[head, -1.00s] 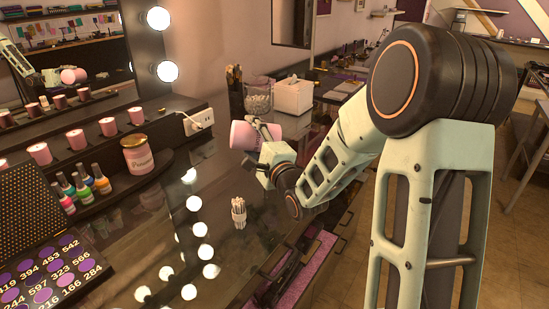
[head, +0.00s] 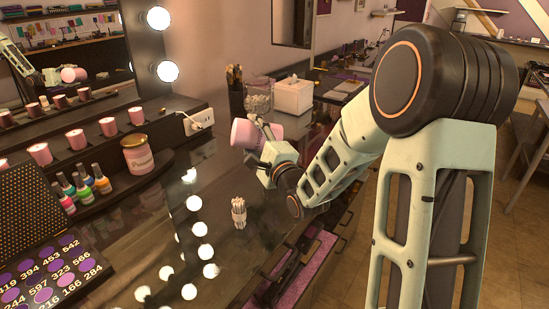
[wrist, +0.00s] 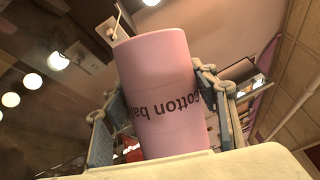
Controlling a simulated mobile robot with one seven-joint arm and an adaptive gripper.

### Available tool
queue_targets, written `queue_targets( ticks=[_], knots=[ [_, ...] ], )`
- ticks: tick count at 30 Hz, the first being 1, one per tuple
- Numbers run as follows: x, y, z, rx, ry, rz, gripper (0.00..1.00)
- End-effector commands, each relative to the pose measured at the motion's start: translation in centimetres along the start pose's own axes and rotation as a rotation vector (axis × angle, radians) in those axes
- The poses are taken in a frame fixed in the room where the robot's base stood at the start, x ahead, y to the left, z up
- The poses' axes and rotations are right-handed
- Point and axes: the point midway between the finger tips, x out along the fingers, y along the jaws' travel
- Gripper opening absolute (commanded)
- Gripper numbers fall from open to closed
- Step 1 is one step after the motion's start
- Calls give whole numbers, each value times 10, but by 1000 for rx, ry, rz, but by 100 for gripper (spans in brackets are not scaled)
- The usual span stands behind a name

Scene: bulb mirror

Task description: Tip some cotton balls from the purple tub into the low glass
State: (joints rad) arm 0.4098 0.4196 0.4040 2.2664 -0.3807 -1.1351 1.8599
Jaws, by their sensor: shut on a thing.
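The tub (head: 242,133) looks pink and lies on its side, tipped, in the head view. My gripper (head: 266,146) is shut on it and holds it above the dark counter. In the wrist view the tub (wrist: 165,95) stands between my two fingers, with part of the words "Cotton ba" showing. Its mouth and contents are hidden from me. A clear glass (head: 258,98) with whitish contents stands just behind the tub, which partly covers it. I cannot tell if they touch.
A dark brush cup (head: 236,92) and a white tissue box (head: 293,97) stand beside the glass. A bundle of pale sticks (head: 239,213) stands on the counter in front. A pink jar (head: 138,155) and nail polish bottles (head: 82,187) are at left.

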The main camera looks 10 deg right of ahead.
Motion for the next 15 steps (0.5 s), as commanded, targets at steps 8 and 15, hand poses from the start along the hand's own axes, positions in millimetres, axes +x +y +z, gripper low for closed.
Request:
queue_targets(
  ticks=[8, 15],
  knots=[
    [0, -1, -1, 15, 0, -5, 29],
    [0, -2, -1, 30, 0, -9, 29]
  ],
)
